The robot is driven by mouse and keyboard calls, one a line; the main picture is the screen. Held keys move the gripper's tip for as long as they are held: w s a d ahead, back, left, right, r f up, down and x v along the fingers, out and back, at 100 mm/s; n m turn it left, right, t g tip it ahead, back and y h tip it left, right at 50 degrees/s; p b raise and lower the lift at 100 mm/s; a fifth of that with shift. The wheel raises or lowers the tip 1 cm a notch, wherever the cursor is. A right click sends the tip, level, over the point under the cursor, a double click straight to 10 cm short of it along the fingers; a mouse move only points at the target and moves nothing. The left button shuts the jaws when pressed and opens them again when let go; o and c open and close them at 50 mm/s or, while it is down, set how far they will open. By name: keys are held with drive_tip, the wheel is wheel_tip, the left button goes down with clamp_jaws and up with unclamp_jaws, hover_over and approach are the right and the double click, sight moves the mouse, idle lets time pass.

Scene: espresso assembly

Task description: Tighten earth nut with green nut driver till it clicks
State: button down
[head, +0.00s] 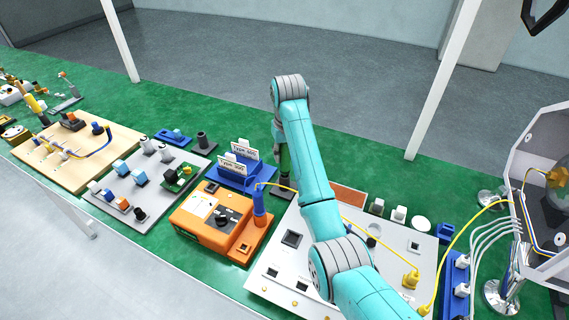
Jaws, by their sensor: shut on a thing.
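My gripper (281,140) is partly hidden behind my teal arm, at the back middle of the bench. It is shut on the green nut driver (285,160), which is upright, at a small dark stand (283,190). I cannot tell whether the driver's lower end is still in the stand. The open white machine housing (517,160) stands at the far right, away from the gripper, with wires running to it. The earth nut is too small or hidden to make out.
Blue holders with labelled cards (240,160) stand close to the gripper. A light fixture board (268,275) lies under my arm. A yellow cable (455,245) arcs toward the housing.

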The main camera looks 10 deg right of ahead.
drive_tip(key=shift+r, duration=0.55)
idle(0.5)
